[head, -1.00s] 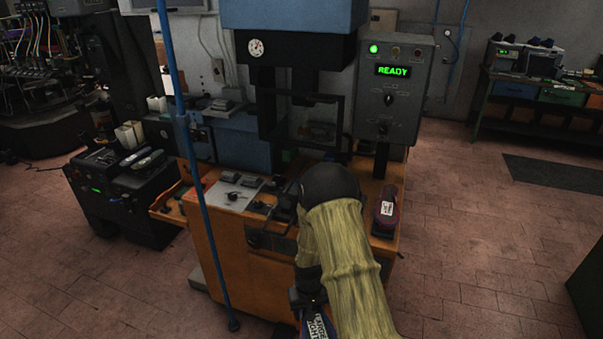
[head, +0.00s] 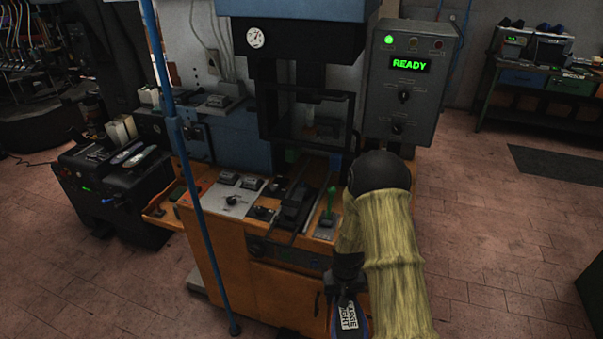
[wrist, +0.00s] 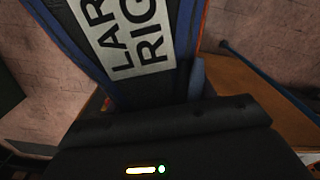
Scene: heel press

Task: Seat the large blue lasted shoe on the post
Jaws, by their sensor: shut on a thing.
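My gripper (head: 347,285) is shut on the blue lasted shoe (head: 349,318) at the bottom of the head view. The shoe hangs in front of the press bench, apart from it, and is mostly cut off by the frame edge. In the wrist view the shoe (wrist: 135,40) fills the upper middle. It is dark blue with a white label reading part of "LARGE RIGHT". A black block on rails (head: 296,203) sits on the bench below the press head; I cannot tell for sure whether this is the post.
The press (head: 300,40) stands behind the bench (head: 225,270). A control box (head: 408,85) shows green "READY". A green-handled lever (head: 328,205) rises from the bench. A blue upright pole (head: 190,180) stands in front at left. Open floor lies to the right.

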